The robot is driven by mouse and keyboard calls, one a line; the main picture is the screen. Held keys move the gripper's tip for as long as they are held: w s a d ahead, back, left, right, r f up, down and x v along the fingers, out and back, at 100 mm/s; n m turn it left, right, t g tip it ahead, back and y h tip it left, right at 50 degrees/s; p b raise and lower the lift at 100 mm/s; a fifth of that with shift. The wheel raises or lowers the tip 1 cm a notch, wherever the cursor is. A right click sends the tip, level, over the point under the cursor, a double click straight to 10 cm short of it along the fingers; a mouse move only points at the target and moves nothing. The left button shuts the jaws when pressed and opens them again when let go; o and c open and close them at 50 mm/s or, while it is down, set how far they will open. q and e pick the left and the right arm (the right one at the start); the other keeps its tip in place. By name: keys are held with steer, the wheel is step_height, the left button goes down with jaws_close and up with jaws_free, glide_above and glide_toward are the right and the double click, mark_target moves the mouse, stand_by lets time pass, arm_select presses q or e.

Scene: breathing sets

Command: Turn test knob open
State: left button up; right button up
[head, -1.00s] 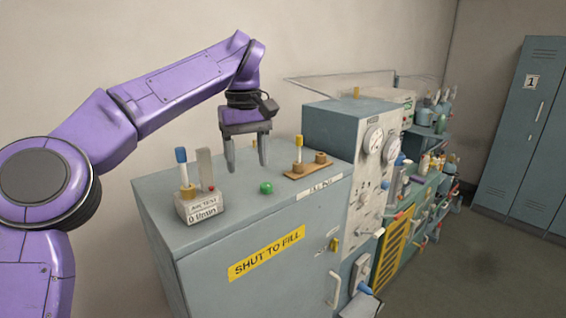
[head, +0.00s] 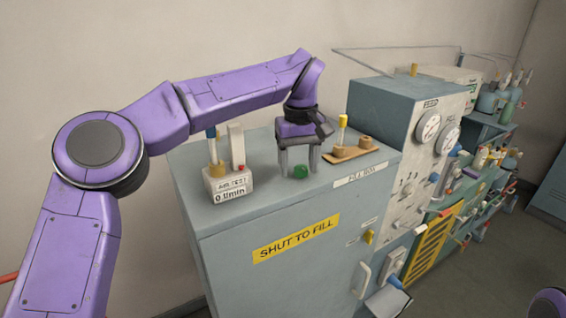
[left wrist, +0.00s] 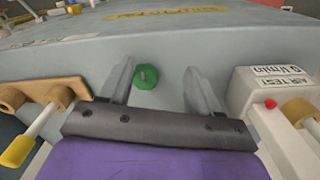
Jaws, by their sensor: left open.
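A green knob (head: 301,171) sits on the top of the grey fill cabinet (head: 285,215). It also shows in the left wrist view (left wrist: 146,76), between my two fingers and nearer the left one in that picture. My left gripper (head: 298,172) is open, pointing down, with its fingers on either side of the knob. I cannot tell whether a finger touches it. The air test block (head: 229,190) reading "0 l/min" stands to the left of the knob. My right gripper is not in view.
A wooden holder (head: 346,156) with a yellow-topped tube (head: 343,127) stands right of my left gripper. A gauge panel (head: 420,150) rises beyond it. A yellow "SHUT TO FILL" label (head: 296,238) is on the cabinet front. The front part of the cabinet top is clear.

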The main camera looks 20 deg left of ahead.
mark_target(306, 166)
arm_select(q)
steer(key=w, duration=0.1)
steer(key=w+f, duration=0.2)
steer(key=w, duration=0.1)
steer(key=shift+d+f, duration=0.1)
steer(key=shift+d, duration=0.2)
steer(key=shift+s+a, duration=0.1)
steer(key=shift+a, duration=0.1)
steer(key=c, duration=0.5)
steer(key=shift+s+a+r, duration=0.25)
steer(key=shift+s, duration=0.15)
steer(key=c, duration=0.5)
steer(key=shift+d, duration=0.1)
steer(key=shift+c, duration=0.2)
steer(key=shift+d+r, duration=0.1)
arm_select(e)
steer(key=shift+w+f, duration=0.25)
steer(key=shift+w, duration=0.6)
